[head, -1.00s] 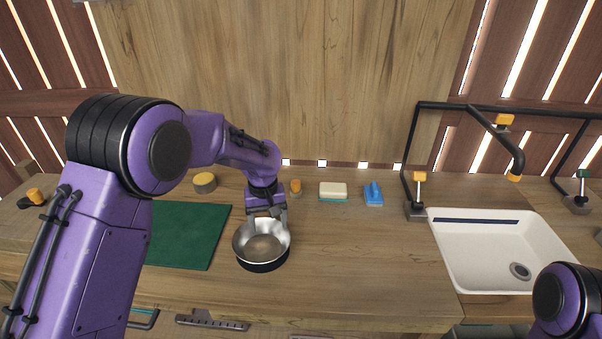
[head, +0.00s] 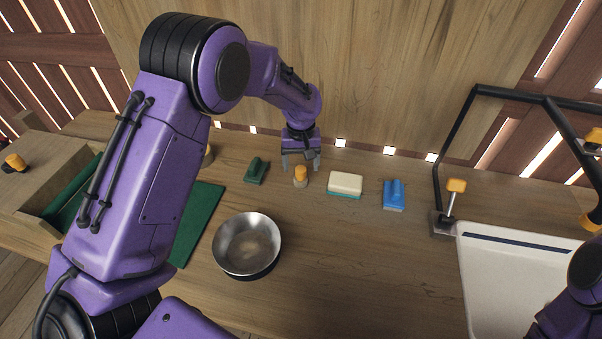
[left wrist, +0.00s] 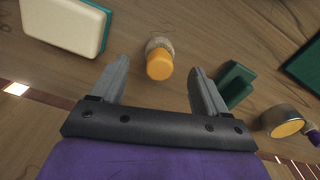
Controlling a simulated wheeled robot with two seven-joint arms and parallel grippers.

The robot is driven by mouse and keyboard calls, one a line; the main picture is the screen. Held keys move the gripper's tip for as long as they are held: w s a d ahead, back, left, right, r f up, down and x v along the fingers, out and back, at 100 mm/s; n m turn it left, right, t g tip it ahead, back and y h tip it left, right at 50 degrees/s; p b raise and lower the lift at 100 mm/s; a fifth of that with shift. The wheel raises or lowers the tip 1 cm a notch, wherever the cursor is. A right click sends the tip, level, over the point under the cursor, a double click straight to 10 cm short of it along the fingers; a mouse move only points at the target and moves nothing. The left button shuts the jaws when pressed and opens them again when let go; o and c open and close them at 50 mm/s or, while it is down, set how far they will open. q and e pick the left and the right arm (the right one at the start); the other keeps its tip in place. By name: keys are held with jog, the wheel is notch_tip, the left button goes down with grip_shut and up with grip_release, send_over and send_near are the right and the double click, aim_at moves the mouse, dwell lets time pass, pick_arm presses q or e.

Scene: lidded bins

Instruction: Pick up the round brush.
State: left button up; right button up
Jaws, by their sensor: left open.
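The round brush (head: 300,177) stands upright on the counter, with an orange knob on top and a pale bristled base. In the left wrist view the round brush (left wrist: 159,60) shows between and just beyond my fingertips. My left gripper (head: 301,168) is open and empty, with its fingers pointing down at the brush, apart from it as far as I can tell. In the left wrist view the open left gripper (left wrist: 157,78) has one finger on either side of the brush's line. Part of my right arm shows at the lower right edge, but its gripper is outside the view.
A cream and teal sponge (head: 345,184) and a blue brush (head: 394,194) lie to the right. A green scrubber (head: 256,171) lies to the left. A metal bowl (head: 247,246) stands in front, near a green mat (head: 203,212).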

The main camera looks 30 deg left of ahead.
aim_at(301, 168)
pick_arm(q)
jog(key=f, duration=0.2)
jog(key=f+p, duration=0.1)
jog(key=f, duration=0.2)
jog(key=shift+w+a+f, duration=0.15)
jog(key=shift+w+f, duration=0.05)
jog(key=shift+f, duration=0.15)
jog(key=c, duration=1.1)
jog(key=shift+c, duration=0.2)
jog(key=shift+r, duration=0.1)
jog(key=shift+r, duration=0.25)
jog(key=r, duration=0.1)
jog(key=r+b, duration=0.1)
jog(key=r, duration=0.1)
jog(key=shift+d, duration=0.3)
jog(key=s+d+r+b, duration=0.1)
jog(key=s+d+r, duration=0.6)
jog(key=d+r, duration=0.2)
jog(key=d, duration=0.2)
jog(key=shift+d+r+b, duration=0.2)
jog(key=shift+d+b, duration=0.1)
jog(key=shift+b, duration=0.1)
